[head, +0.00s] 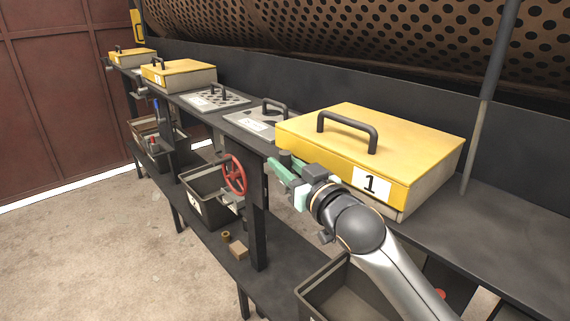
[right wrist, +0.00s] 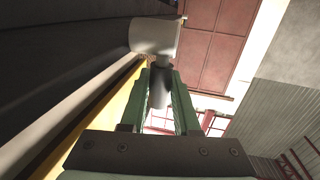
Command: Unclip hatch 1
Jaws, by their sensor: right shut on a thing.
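Hatch 1 (head: 410,150) is a yellow lid with a black handle (head: 347,131) and a white "1" label (head: 371,184). It lies flat on its pale frame, looking closed. My right gripper (head: 287,176), with green fingers, is at the lid's front left corner. It is shut on a dark round clip grip (head: 285,157), which shows between the fingers in the right wrist view (right wrist: 158,94). A pale block (right wrist: 155,37) stands beyond the grip there. The fingers and wrist hide most of the clip. My left gripper is not in view.
Two more yellow hatches (head: 180,73) (head: 131,57) and two grey plates with handles (head: 214,98) (head: 258,121) line the bench to the left. A red handwheel (head: 234,175), black bins (head: 205,192) and a perforated drum (head: 370,25) are nearby. The floor at left is clear.

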